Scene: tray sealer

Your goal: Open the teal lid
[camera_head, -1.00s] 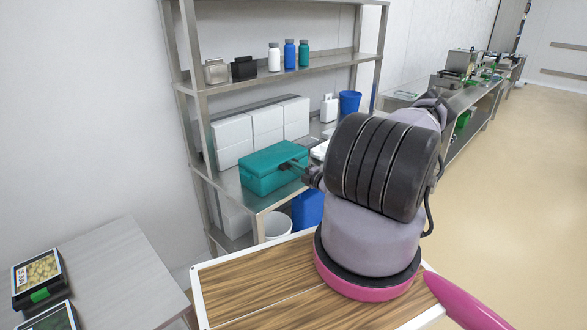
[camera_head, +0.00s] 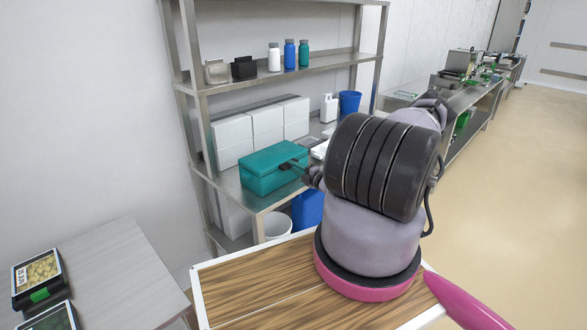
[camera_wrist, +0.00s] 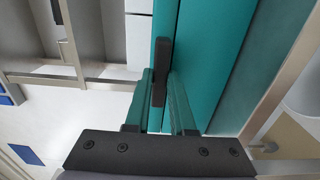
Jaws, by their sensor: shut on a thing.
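The teal lid (camera_head: 272,158) tops a teal box (camera_head: 262,182) on the metal shelf's lower deck. The lid looks shut in the head view. My gripper (camera_head: 288,164) is at the box's right front side. In the wrist view, the teal lid (camera_wrist: 218,45) runs up the picture, with a dark handle (camera_wrist: 161,70) at its edge. My gripper (camera_wrist: 161,98) has its two fingers on either side of this handle and is shut on it. My arm hides part of the shelf right of the box.
White boxes (camera_head: 267,130) stand behind the teal box. A blue bin (camera_head: 349,103) and a white jug (camera_head: 328,108) are further right on the same deck. Bottles (camera_head: 290,55) stand on the shelf above. A wood-topped surface (camera_head: 255,280) lies in front.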

